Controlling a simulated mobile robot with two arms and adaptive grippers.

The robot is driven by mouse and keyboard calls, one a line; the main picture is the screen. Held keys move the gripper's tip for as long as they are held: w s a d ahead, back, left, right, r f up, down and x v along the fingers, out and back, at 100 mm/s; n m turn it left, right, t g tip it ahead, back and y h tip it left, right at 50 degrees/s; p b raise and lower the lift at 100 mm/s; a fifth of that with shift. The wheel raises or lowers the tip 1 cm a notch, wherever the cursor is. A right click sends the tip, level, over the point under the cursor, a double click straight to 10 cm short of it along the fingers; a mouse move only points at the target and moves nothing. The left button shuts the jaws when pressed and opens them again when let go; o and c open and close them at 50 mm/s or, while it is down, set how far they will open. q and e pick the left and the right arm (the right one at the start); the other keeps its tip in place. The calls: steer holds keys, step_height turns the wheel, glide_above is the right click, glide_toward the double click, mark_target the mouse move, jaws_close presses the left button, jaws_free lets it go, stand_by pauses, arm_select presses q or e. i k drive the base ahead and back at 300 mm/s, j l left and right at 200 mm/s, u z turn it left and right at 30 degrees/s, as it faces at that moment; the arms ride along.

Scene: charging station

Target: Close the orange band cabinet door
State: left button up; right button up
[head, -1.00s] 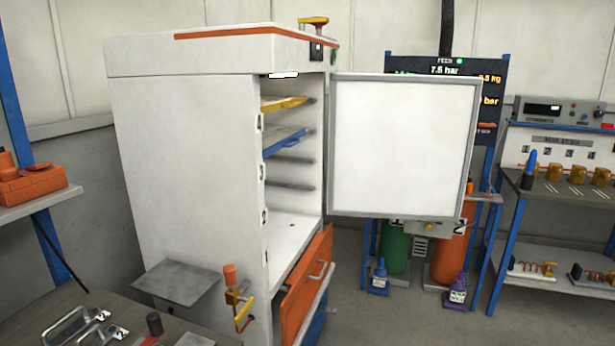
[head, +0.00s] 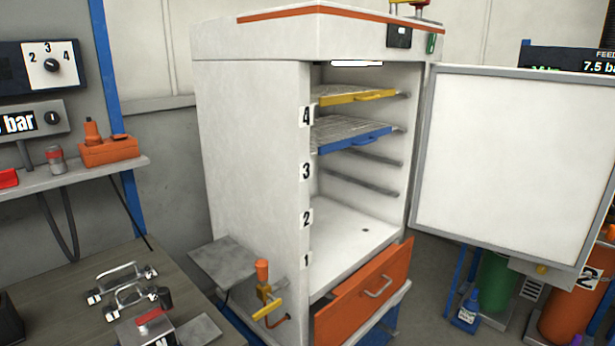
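The white cabinet with an orange band (head: 300,13) around its top stands in the middle of the head view. Its door (head: 512,160), a white panel with a grey frame, is hinged on the right side of the opening and stands wide open to the right. Inside are a yellow-edged rack (head: 358,96) near the top and a blue-edged rack (head: 350,137) below it. The cabinet floor (head: 345,235) is bare. Neither of my grippers is in view.
An orange drawer (head: 362,290) under the cabinet is pulled partly out. A valve with an orange knob (head: 263,285) and a small grey shelf (head: 230,262) stick out at the left. A workbench (head: 75,285) with metal handles fills the lower left. Gas cylinders (head: 575,310) stand behind the door.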

mark_target(516, 163)
steer(key=i+l, duration=0.15)
steer(key=l, duration=0.25)
steer(key=i+l, duration=0.15)
steer(key=l, duration=0.3)
steer(key=i+l, duration=0.1)
steer(key=l, duration=0.3)
steer(key=i+l, duration=0.15)
steer(key=l, duration=0.25)
steer(key=i+l+z, duration=0.1)
steer(key=l, duration=0.35)
steer(key=i+l, duration=0.2)
steer(key=l, duration=0.2)
steer(key=i+l, duration=0.15)
steer(key=l, duration=0.25)
